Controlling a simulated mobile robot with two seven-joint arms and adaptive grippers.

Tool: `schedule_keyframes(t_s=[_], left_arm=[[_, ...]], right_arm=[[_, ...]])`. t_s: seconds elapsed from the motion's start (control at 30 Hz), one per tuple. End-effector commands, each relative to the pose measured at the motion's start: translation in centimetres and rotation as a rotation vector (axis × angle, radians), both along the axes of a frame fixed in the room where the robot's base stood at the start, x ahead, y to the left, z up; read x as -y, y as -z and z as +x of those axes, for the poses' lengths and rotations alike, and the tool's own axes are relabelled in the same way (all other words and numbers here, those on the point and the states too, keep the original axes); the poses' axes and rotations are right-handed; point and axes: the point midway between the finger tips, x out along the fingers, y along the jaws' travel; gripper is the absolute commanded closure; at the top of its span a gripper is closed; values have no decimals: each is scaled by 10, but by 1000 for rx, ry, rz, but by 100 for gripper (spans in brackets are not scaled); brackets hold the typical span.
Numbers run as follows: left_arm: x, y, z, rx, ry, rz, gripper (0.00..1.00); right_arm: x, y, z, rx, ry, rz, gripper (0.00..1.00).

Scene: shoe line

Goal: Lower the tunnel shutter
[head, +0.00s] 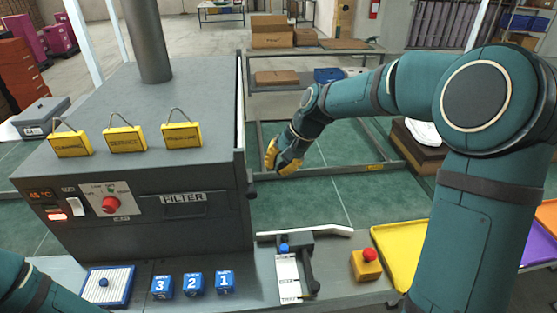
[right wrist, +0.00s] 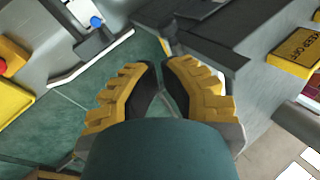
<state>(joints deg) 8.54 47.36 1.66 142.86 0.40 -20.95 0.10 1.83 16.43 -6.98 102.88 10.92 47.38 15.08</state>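The dark grey tunnel (head: 150,110) fills the left half of the head view. A small dark knob or handle (head: 251,190) sticks out low on that end. My right gripper (head: 271,160) is right of the panel, apart from it, above the green floor. Its yellow fingers (right wrist: 158,66) are close together and hold nothing in the right wrist view. My left gripper is out of view.
Yellow signs (head: 125,139) hang on the tunnel's top, and a chimney (head: 147,40) rises from it. In front lie blue numbered blocks (head: 192,284), a white-and-dark fixture (head: 290,265) and a red button (head: 369,255). Beyond my gripper stands a low metal rack (head: 330,170).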

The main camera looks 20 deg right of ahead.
Motion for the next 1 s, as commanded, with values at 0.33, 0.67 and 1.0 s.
schedule_keyframes(t_s=[0.33, 0.67, 1.0], left_arm=[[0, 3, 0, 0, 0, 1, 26], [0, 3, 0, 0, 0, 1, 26], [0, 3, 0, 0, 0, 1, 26]], right_arm=[[-28, 60, 17, -2, -2, 0, 100], [-39, 85, 24, 0, 0, 0, 100], [-39, 86, 24, 0, -1, 0, 100]])
